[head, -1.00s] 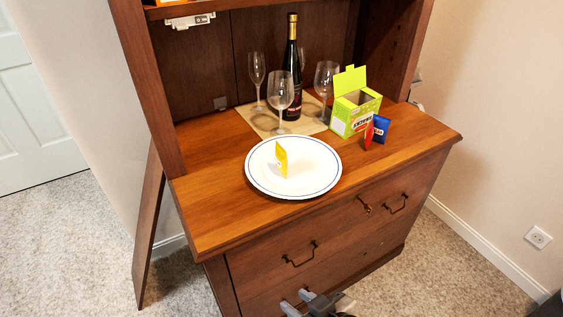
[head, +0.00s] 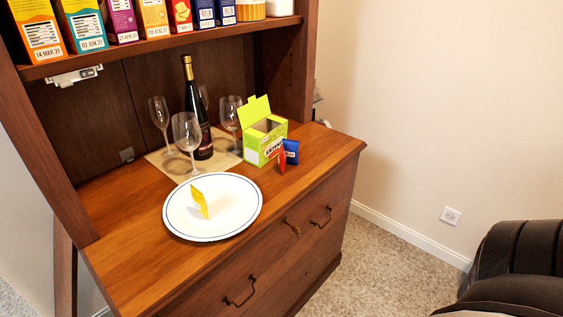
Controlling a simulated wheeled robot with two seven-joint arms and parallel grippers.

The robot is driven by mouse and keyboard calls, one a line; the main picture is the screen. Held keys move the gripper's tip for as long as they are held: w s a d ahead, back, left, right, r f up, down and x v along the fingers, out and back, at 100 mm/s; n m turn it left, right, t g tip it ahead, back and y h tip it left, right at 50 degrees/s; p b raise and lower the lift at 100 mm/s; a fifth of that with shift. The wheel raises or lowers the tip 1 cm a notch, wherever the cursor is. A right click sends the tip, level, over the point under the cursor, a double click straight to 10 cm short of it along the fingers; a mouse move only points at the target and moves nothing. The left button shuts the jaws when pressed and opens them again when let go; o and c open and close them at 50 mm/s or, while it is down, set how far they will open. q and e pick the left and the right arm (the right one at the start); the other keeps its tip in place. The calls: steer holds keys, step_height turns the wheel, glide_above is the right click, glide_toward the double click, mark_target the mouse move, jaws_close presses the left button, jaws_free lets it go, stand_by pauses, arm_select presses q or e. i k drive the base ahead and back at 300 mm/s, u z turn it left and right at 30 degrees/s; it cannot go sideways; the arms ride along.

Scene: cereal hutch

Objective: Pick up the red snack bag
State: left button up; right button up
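The red snack bag (head: 282,158) stands upright on the wooden counter, just in front of the open green box. A blue snack bag (head: 291,151) stands right behind it, partly covered by it. A yellow snack bag (head: 200,202) stands on a white plate (head: 238,213) to the left. Neither of my grippers shows in the head view now.
The open green box (head: 257,146) stands behind the bags. A dark bottle (head: 195,120) and several wine glasses (head: 186,133) stand on a mat at the back. Boxes line the shelf (head: 150,46) above. The counter (head: 318,148) is clear to the right of the bags.

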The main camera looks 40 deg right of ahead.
mark_target(282, 154)
steer(key=z, duration=0.9)
steer(key=k, duration=0.2)
steer(key=z, duration=0.55)
steer(key=i, duration=0.3)
steer(key=z, duration=1.55)
steer(key=i, duration=1.5)
steer(key=u, duration=3.05)
